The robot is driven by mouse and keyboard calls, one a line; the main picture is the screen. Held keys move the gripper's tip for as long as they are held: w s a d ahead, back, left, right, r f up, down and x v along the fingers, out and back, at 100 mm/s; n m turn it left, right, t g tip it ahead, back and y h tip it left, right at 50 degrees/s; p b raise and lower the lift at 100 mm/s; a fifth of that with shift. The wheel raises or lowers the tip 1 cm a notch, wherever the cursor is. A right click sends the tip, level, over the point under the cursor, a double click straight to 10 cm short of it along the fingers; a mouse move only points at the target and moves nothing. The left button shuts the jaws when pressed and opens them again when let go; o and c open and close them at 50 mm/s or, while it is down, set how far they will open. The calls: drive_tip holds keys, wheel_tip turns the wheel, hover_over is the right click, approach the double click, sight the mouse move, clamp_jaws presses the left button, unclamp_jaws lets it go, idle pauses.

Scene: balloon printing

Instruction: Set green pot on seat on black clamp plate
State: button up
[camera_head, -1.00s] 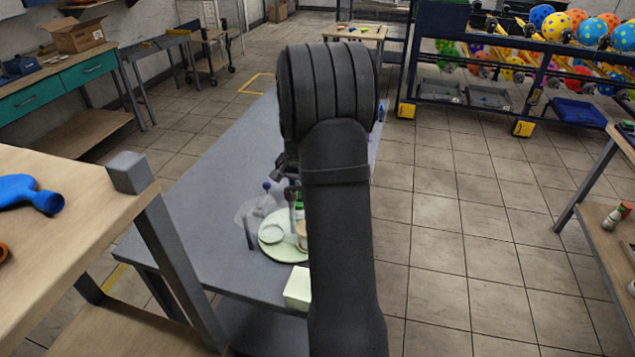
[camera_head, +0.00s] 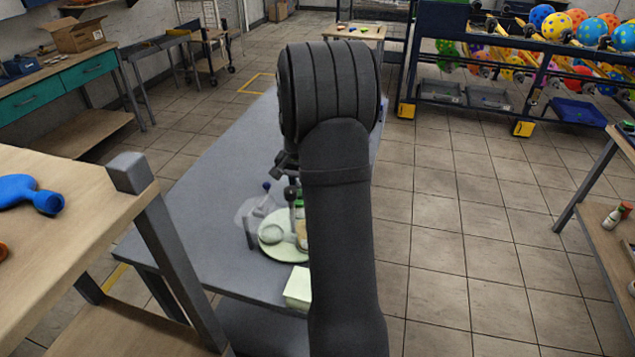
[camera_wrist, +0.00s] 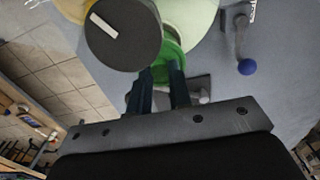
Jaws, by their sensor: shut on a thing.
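In the wrist view my gripper (camera_wrist: 160,92) is shut on the green pot (camera_wrist: 172,60), whose rim and inner wall show just beyond the fingertips. A round black knob (camera_wrist: 122,34) with a white mark covers part of the view beside the pot. A dark grey plate (camera_wrist: 200,86) shows partly behind the right finger; I cannot tell if it is the black clamp plate or whether the pot touches a seat. In the head view my arm hides the gripper's fingers and most of the pot.
A pale green round disc (camera_head: 270,252) lies on the grey table (camera_head: 215,185). A lever with a blue ball (camera_wrist: 246,67) stands beside the work spot. A pale block (camera_head: 297,288) sits at the table's near edge. The table's left part is clear.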

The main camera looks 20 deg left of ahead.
drive_tip(key=shift+r, duration=0.15)
drive_tip(key=shift+r, duration=3.1)
drive_tip(key=shift+w, duration=0.1)
drive_tip(key=w, duration=1.7)
drive_tip(key=shift+w, duration=0.4)
wheel_tip(320, 180, down, 7)
drive_tip(key=shift+r, duration=0.15)
drive_tip(key=shift+f, duration=0.8)
idle(1.3)
